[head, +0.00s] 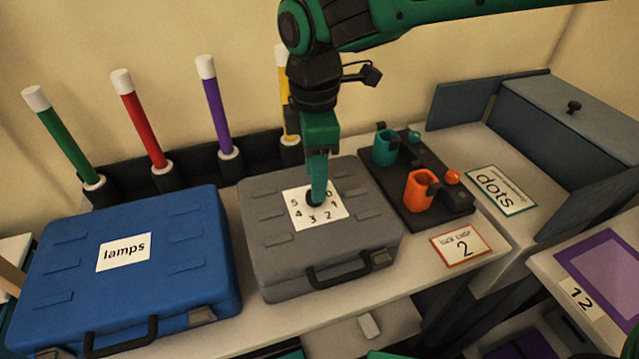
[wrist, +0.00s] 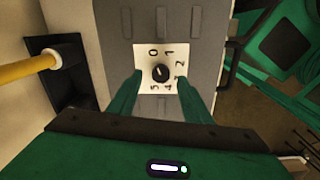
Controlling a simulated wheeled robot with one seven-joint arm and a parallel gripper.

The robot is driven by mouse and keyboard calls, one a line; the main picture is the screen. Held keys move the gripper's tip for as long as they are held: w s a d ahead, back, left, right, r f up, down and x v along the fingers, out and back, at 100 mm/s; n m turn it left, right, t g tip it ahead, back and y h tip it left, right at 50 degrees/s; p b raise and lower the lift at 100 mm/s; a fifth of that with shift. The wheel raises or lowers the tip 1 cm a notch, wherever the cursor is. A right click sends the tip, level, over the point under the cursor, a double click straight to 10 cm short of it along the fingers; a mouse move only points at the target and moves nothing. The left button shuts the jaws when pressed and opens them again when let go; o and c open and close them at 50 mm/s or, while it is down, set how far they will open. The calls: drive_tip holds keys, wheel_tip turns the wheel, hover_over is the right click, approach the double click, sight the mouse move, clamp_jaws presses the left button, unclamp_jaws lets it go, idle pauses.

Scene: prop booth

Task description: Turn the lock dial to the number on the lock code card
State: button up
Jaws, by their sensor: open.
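The grey case (head: 270,245) lies on the bench with a white number plate (head: 328,209) on its lid. The black lock dial (wrist: 160,73) sits in the middle of that plate, with numbers 0 to 5 around it. A small light mark shows on the dial; which number it points at is too small to tell. The lock code card (head: 462,247), orange-edged, reads 2 and lies right of the case. My gripper (head: 317,190) points down over the dial. In the wrist view its open fingers (wrist: 160,78) stand either side of the dial, apart from it.
A blue case (head: 180,255) labelled lamps lies left. Several coloured tubes stand in a black rack (head: 200,172) behind.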

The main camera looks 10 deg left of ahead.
drive_tip(key=shift+f, duration=1.8)
drive_tip(key=shift+c, duration=0.7)
